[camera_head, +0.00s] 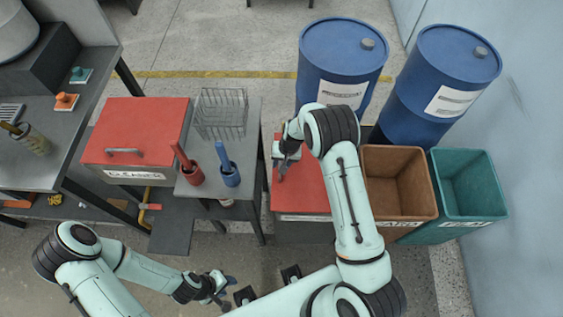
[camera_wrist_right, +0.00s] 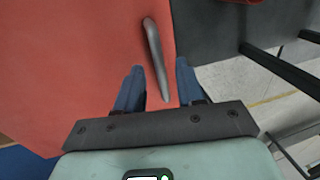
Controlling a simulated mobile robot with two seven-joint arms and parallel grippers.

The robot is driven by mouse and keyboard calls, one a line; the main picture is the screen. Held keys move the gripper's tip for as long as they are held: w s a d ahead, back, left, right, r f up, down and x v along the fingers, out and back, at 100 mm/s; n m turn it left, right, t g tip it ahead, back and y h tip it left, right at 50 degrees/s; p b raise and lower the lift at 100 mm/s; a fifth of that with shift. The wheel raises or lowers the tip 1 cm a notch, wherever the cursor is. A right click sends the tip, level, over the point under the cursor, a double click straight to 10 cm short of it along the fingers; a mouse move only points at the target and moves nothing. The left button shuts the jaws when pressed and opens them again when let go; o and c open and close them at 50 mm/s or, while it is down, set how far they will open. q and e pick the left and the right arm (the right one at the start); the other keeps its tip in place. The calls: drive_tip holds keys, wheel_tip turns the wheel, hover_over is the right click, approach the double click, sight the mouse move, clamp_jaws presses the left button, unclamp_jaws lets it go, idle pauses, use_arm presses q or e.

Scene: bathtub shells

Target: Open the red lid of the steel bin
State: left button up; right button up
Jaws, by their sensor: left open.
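The steel bin has a red lid (camera_head: 306,195) and stands at the middle right in the head view, partly hidden by my right arm. The red lid (camera_wrist_right: 80,70) fills the left of the right wrist view. Its grey bar handle (camera_wrist_right: 154,58) runs lengthwise near the lid's edge. My right gripper (camera_head: 281,166) is over the left part of the lid; in the wrist view the right gripper (camera_wrist_right: 158,82) has its blue fingers apart, with the handle's near end showing between them. Contact cannot be told. My left gripper (camera_head: 226,287) is open and empty at the bottom.
An open brown bin (camera_head: 397,187) and a teal bin (camera_head: 466,187) stand right of the lid. Blue drums (camera_head: 341,62) are behind. Left is a grey table (camera_head: 212,185) with a wire basket (camera_head: 220,112) and cups, then another red-lidded box (camera_head: 137,133).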

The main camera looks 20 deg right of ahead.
drive_tip(key=shift+f, duration=0.1)
clamp_jaws()
